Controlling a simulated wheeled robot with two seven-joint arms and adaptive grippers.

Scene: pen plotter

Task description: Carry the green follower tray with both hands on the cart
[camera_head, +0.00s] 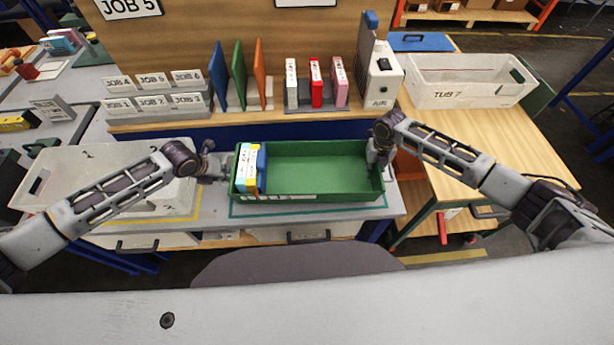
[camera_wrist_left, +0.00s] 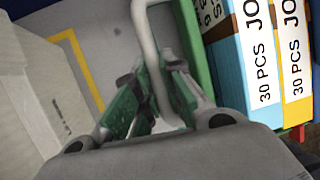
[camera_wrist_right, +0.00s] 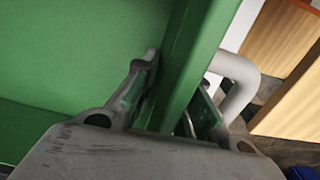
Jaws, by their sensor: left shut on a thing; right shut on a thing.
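The green follower tray (camera_head: 318,180) is at the middle of the bench, above a green outline; I cannot tell if it touches the bench. It holds a few blue, white and yellow boxes (camera_head: 248,168) upright at its left end; they also show in the left wrist view (camera_wrist_left: 255,70). My left gripper (camera_head: 212,172) is shut on the grey loop handle (camera_wrist_left: 150,45) at the tray's left end. My right gripper (camera_head: 378,152) is shut on the tray's right wall (camera_wrist_right: 185,75), one finger inside and one outside, beside the right handle (camera_wrist_right: 240,80).
A wooden-topped table (camera_head: 470,150), probably the cart, stands right of the bench with a white tub (camera_head: 470,92) marked TUB 7 at its back. Another light tub (camera_head: 105,165) is left of the tray. Coloured boards, binders and a white AIR unit (camera_head: 380,82) stand behind.

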